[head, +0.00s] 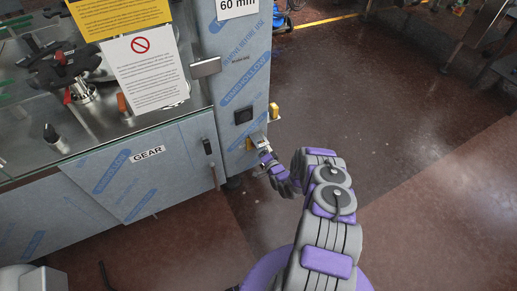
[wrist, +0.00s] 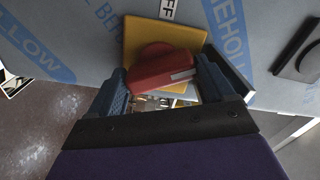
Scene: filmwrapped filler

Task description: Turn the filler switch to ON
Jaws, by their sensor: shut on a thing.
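The filler switch is a red rotary knob (wrist: 163,67) on a yellow plate (wrist: 138,42), mounted on the film-wrapped panel. A label (wrist: 168,9) reading "FF" in its visible part sits beside the plate in the wrist view. My gripper (wrist: 165,85) has its two blue fingers on either side of the red knob and is shut on it. The knob's white mark (wrist: 183,74) points to the right in the wrist view. In the head view my gripper (head: 254,160) is at the side of the cabinet, and the red knob is hidden there.
The film-wrapped cabinet (head: 232,75) stands beside my arm, with a black square fitting (head: 243,116) on it. A machine with a glass top and a panel labelled GEAR (head: 147,153) stands to the left. The brown floor (head: 400,110) at right is clear.

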